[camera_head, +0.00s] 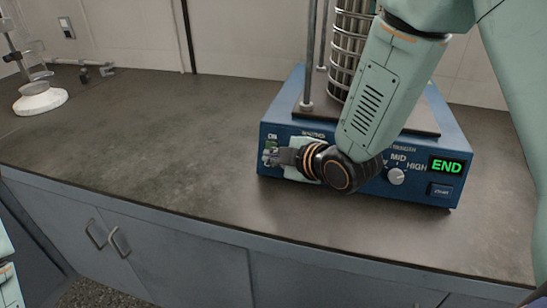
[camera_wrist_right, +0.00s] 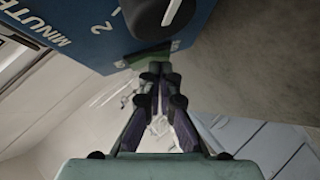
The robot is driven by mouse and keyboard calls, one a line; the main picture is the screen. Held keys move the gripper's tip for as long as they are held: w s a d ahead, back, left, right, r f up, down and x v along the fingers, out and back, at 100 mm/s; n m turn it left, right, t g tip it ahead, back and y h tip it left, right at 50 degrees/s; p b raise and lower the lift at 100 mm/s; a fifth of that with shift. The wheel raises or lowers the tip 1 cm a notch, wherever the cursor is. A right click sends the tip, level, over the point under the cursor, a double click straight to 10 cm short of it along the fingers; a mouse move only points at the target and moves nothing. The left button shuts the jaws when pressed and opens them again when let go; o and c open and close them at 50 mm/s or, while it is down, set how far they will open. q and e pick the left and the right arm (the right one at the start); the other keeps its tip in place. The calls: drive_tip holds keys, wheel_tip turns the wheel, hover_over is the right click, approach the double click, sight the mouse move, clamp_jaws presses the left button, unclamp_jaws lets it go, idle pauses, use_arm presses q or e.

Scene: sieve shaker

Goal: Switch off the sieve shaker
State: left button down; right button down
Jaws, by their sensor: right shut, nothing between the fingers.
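The sieve shaker (camera_head: 408,199) is a blue box on the bench with a stack of metal sieves (camera_head: 346,45) on top. Its display (camera_head: 446,167) shows "END" in green. My right gripper (camera_head: 272,157) is at the left end of the front panel, below an "ON" label, and largely covers the power switch there. In the right wrist view the gripper (camera_wrist_right: 159,74) has its fingers together and empty, with the tips close to a green switch (camera_wrist_right: 148,56) at the panel's edge. Whether they touch it is unclear. My left gripper is out of view.
A strength knob (camera_head: 396,177) and a button (camera_head: 440,190) sit on the panel's right part. A white-based glass stand (camera_head: 40,101) is at the far left. The dark bench top (camera_head: 150,140) between is clear, with cabinets (camera_head: 180,250) below its front edge.

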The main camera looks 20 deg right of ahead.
drive_tip(key=shift+s+d+r, duration=0.1)
drive_tip(key=shift+w+f+t+b, duration=0.25)
drive_tip(key=shift+f+b, duration=0.3)
drive_tip(key=shift+b, duration=0.35)
drive_tip(key=shift+s+r+p, duration=0.1)
drive_tip(key=shift+r+p, duration=0.2)
drive_tip(key=shift+r, duration=0.1)
